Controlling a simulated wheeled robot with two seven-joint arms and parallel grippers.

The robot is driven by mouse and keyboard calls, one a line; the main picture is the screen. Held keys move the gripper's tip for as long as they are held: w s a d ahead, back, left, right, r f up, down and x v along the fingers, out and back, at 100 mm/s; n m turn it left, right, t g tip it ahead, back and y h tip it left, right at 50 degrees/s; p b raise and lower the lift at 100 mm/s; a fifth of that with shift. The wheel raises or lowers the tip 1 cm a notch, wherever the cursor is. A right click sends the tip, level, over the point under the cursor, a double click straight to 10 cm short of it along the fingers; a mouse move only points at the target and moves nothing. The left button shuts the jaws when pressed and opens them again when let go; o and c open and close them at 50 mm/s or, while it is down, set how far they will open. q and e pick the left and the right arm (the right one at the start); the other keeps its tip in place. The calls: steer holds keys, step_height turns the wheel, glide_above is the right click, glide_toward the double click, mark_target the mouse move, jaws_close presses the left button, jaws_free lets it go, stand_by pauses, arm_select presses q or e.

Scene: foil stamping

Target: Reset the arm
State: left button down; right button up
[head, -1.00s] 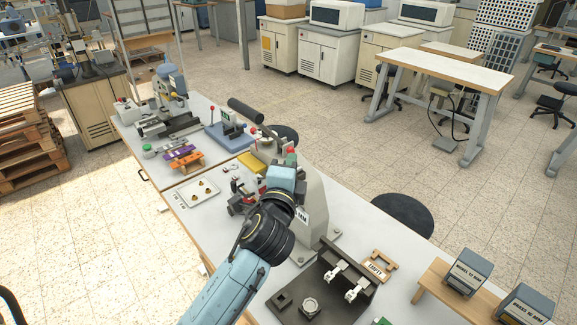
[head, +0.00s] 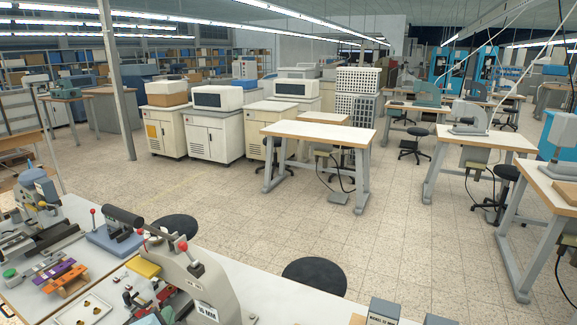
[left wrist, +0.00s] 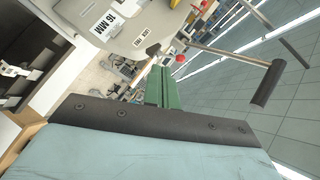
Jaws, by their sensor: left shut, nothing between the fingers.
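My left gripper shows in the left wrist view as two green fingers (left wrist: 160,88) closed together, with nothing between them. It is beside the pale grey press (left wrist: 133,22), which bears a "MM" label. In the head view this press (head: 218,284) stands at the bottom, with a red knob and a dark lever handle. My right gripper is not in view.
A yellow block (head: 143,266), orange and purple pieces and a white tray (head: 84,309) lie on the bench left of the press. A blue-based device (head: 115,238) stands behind. Dark round stools (head: 314,274) stand beyond the bench. The floor further out is open.

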arm_select(q)
steer(key=s+d+f+n+g+h, duration=0.15)
steer(key=s+f+n+g, duration=0.35)
steer(key=s, duration=0.7)
steer(key=s+d+f+n+g+h, duration=0.1)
steer(key=s+f+n+g+h, duration=0.3)
steer(key=s+f, duration=0.55)
steer(key=s+f+g+y+b, duration=0.2)
steer(key=f+b, duration=0.5)
steer(key=f, duration=2.2)
steer(key=s+a+f+b, duration=0.1)
steer(key=s+f+b, duration=0.2)
steer(key=s+f, duration=0.6)
steer(key=s+a+f+g+b, duration=0.1)
steer(key=s+f+b, duration=0.3)
steer(key=s+f, duration=0.4)
step_height(320, 180, down, 5)
steer(key=shift+s+a+f+m+g+h, duration=0.1)
steer(key=shift+s+a+m+g+h, duration=0.2)
steer(key=shift+s+m+h, duration=0.1)
